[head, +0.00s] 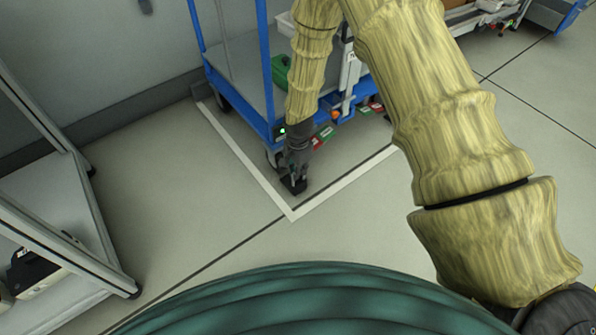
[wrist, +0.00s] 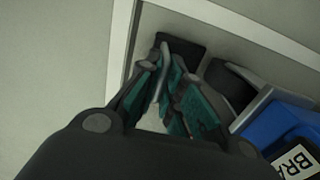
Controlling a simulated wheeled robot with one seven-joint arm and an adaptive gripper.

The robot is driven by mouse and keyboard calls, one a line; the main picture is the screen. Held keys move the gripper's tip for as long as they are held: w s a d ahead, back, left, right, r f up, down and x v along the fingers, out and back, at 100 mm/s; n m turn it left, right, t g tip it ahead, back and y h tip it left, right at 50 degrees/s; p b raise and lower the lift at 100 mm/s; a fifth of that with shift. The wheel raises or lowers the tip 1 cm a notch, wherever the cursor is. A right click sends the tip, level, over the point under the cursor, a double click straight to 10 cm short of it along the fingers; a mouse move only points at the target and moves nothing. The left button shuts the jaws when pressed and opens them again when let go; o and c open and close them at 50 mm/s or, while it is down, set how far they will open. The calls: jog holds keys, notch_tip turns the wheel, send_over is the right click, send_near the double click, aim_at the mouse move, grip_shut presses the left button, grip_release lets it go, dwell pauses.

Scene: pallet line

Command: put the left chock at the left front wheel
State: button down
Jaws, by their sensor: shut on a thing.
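The left chock (head: 295,187) is a small black block on or just above the floor, inside the white-line corner near the cart's front corner. In the wrist view the chock (wrist: 187,47) shows as a dark shape beyond the fingertips, with a grey upright part between them. My gripper (head: 296,176) points down and is shut on the chock; its teal-padded fingers (wrist: 170,76) hide part of it. The left front wheel (head: 272,160) is partly hidden behind my gripper. In the wrist view the wheel (wrist: 229,86) is close to the right of the chock; whether they touch is unclear.
The blue-framed cart (head: 246,115) stands inside white floor lines (head: 262,183), carrying a green box (head: 281,70). A grey-framed shelf unit (head: 45,205) stands at the left. The floor between it and the lines is clear. Red and green tags (head: 322,137) show beside my forearm.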

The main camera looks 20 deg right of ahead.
jog(key=shift+f, duration=0.1)
jog(key=c, duration=1.6)
grip_release()
jog(key=shift+o, duration=0.2)
notch_tip(320, 180, up, 12)
jog(key=p, duration=0.7)
jog(key=s+f+n, duration=0.3)
jog(key=s+f, duration=0.2)
jog(key=s, duration=0.3)
jog(key=s+f+n, duration=0.3)
jog(key=s+f, duration=0.1)
jog(key=s, duration=0.4)
jog(key=s+d+f+n, duration=0.1)
jog(key=s+d+n, duration=0.2)
jog(key=s, duration=1.7)
jog(key=n, duration=0.4)
jog(key=shift+s+d+n, duration=0.2)
jog(key=shift+n, duration=0.1)
jog(key=shift+f, duration=0.1)
